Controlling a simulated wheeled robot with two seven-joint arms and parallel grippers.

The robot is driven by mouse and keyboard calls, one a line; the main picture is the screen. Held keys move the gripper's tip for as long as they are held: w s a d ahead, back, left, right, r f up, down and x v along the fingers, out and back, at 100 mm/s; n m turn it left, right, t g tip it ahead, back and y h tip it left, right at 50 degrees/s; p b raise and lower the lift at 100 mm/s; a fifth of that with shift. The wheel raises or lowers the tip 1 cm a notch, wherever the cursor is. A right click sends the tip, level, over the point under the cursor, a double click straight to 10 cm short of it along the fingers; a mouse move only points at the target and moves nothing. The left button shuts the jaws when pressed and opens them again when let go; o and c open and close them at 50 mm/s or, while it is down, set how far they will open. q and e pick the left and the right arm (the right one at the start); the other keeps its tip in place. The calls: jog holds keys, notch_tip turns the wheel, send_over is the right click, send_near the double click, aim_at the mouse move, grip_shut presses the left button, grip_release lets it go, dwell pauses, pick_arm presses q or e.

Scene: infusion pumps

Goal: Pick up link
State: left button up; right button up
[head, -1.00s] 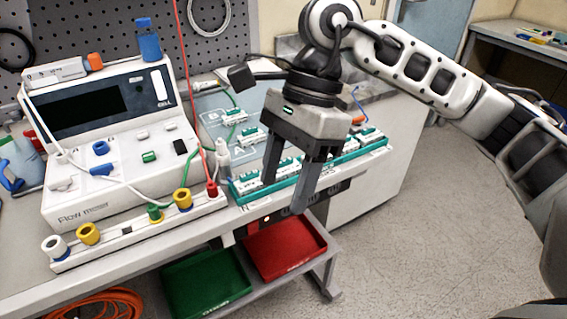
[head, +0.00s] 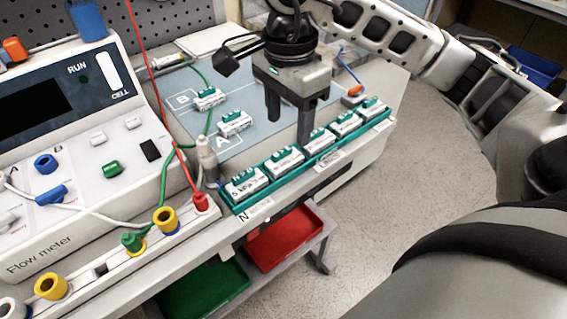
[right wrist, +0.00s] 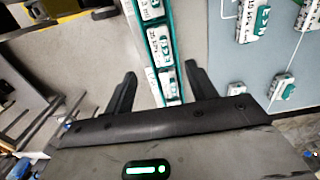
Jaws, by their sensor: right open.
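Several small white blocks with green tops, which may be the links, stand in a row in a green rack (head: 236,209) at the bench's front edge. One block (head: 285,160) is near the rack's middle, and another (head: 372,107) is at its right end. Two similar blocks, one near B (head: 208,98) and one near A (head: 235,123), lie on the blue-grey board. My right gripper (head: 289,131) is open and empty, pointing down above the rack's back side. In the right wrist view its fingers (right wrist: 161,72) straddle the rack's line, with blocks beyond. My left gripper is not in view.
A flow meter (head: 70,130) with cables and a strip of coloured sockets stands left of the rack. A grey bottle-like thing (head: 207,160) stands close to the rack's left end. Red (head: 285,240) and green (head: 205,290) trays sit below the bench. Open floor lies to the right.

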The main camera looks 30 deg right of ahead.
aim_at(287, 157)
jog(key=shift+w+f+p, duration=0.15)
jog(key=shift+f+p, duration=0.25)
jog(key=shift+f, duration=3.05)
jog(key=c, duration=1.1)
